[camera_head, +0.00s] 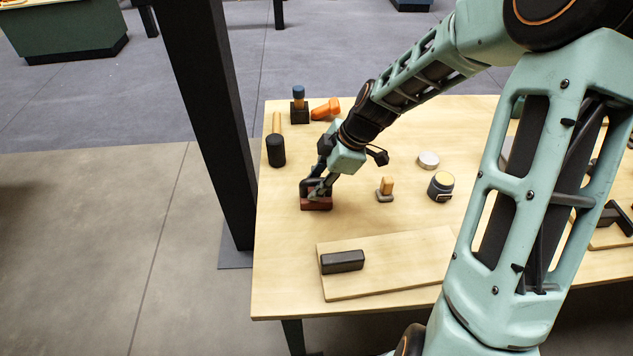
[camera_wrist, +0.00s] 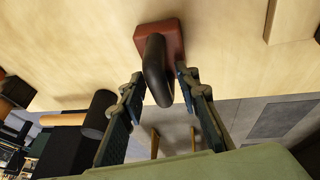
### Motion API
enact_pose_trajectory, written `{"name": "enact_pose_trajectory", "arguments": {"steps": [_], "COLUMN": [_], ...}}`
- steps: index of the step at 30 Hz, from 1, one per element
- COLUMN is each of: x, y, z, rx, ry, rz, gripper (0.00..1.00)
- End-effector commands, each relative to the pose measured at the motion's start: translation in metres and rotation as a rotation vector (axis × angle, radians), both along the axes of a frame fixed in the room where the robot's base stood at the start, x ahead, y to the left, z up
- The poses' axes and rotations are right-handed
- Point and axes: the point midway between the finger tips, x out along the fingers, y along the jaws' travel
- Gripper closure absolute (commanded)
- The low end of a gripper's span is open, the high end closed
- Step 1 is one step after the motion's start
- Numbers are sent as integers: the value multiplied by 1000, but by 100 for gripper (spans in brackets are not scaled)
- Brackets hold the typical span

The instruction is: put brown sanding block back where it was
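The brown sanding block (camera_head: 317,204) has a reddish-brown base and a black arched handle. It sits on the wooden table (camera_head: 285,235), left of the middle and near the left edge. In the wrist view the block (camera_wrist: 174,35) shows upper centre, with its black handle (camera_wrist: 155,70) pointing toward me. My gripper (camera_head: 319,187) is down at the block. In the wrist view my gripper's fingers (camera_wrist: 160,84) stand apart on either side of the handle; the right finger is very close to it, and whether it touches is unclear.
A wooden board (camera_head: 400,268) with a dark block (camera_head: 342,262) lies at the front. A black-headed mallet (camera_head: 276,151), an orange tool (camera_head: 326,109) and a blue-topped item (camera_head: 299,104) stand behind. A small brush-like item (camera_head: 385,189), a jar (camera_head: 440,187) and a pale puck (camera_head: 428,160) are right.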

Motion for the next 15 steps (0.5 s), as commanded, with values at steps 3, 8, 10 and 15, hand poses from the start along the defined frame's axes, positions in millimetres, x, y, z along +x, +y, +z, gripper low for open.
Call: {"name": "enact_pose_trajectory", "arguments": {"steps": [3,8,10,15], "x": [0,0,0,-3], "y": [0,0,0,-11], "z": [0,1,4,27], "rx": [0,0,0,-2], "ry": [0,0,0,-4], "rz": [0,0,0,-4], "gripper": [68,68,68,68]}}
